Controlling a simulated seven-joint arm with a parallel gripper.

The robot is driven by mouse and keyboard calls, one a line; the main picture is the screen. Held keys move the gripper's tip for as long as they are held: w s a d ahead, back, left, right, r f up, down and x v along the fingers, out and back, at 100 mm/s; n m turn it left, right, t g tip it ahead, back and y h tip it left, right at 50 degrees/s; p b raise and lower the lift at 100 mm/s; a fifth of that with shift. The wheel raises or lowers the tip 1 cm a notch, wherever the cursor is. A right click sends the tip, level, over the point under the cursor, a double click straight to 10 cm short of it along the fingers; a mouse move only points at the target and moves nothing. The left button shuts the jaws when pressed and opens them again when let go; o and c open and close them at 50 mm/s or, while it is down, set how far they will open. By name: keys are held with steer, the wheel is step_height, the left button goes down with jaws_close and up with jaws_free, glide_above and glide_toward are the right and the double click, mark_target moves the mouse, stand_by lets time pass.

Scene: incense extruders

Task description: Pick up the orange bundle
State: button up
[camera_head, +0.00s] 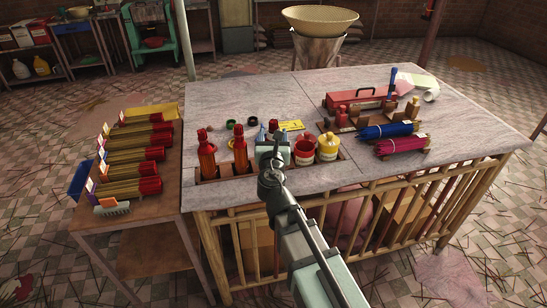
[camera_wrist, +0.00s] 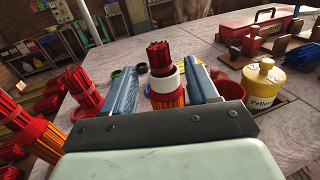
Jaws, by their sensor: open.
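A bundle with an orange lower part, a white band and red stick ends (camera_wrist: 168,99) stands upright between the fingers of my gripper (camera_wrist: 155,73) in the wrist view. My gripper is open, with one blue-grey finger on each side of it. I cannot tell whether either finger touches it. Two other orange bundles with red bands and red tops, the left one (camera_head: 207,157) and the right one (camera_head: 240,152), stand to the left of my gripper.
A red pot (camera_head: 304,151) and a yellow pot (camera_head: 328,147) stand close to the right of my gripper. A red toolbox (camera_head: 354,98), a blue bundle (camera_head: 386,130) and a pink bundle (camera_head: 400,145) lie farther right. The table's back left (camera_head: 225,95) is clear.

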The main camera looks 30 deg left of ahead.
mark_target(273, 128)
steer(key=x, duration=0.5)
steer(key=shift+w+a, duration=0.15)
steer(key=shift+w, duration=0.1)
jaws_close()
stand_by(0.5)
